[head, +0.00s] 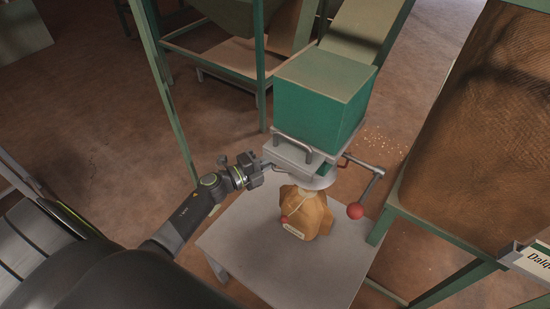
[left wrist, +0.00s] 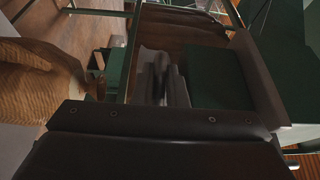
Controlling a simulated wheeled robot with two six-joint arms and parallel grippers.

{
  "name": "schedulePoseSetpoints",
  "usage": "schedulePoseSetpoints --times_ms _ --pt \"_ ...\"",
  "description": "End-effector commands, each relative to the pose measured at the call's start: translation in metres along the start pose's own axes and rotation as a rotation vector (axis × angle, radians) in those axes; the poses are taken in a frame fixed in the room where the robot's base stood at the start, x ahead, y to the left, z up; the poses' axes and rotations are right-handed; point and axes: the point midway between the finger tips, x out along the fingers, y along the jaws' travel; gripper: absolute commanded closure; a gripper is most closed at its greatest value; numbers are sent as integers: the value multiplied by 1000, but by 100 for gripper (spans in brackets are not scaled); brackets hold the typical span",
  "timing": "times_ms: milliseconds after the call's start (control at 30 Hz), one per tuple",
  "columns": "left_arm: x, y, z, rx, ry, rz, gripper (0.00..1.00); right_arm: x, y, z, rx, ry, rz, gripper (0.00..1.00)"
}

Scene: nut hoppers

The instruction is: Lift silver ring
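A pale silver ring (head: 322,182) shows under the grey outlet block (head: 296,160) of the green hopper (head: 322,95), above the neck of a brown sack (head: 312,215). The sack stands upright on a grey table and has a cream label. The block hides the far part of the ring. My left gripper (head: 268,171) is at the left side of the block, left of the ring. Its fingertips are small and dark here, so their gap is unclear. The left wrist view shows a dark gripper body along the bottom, with no clear grip. My right gripper is not in view.
A crank with a red knob (head: 356,211) sticks out right of the block. A grey bar handle (head: 306,147) is on its front. Green frame posts (head: 261,75) stand behind. A large brown sack (head: 490,130) fills the right side. The table's (head: 240,240) front left is clear.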

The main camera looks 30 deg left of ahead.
Motion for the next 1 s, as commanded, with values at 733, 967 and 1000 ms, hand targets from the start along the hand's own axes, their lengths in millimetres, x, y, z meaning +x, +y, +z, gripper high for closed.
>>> schedulePoseSetpoints --times_ms 733,967,1000 --pt "-40 1 1 5 0 0 67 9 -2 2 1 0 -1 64" --pt "-94 2 1 5 2 1 67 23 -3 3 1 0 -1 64" --pt "-104 2 1 5 2 0 67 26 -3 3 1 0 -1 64"
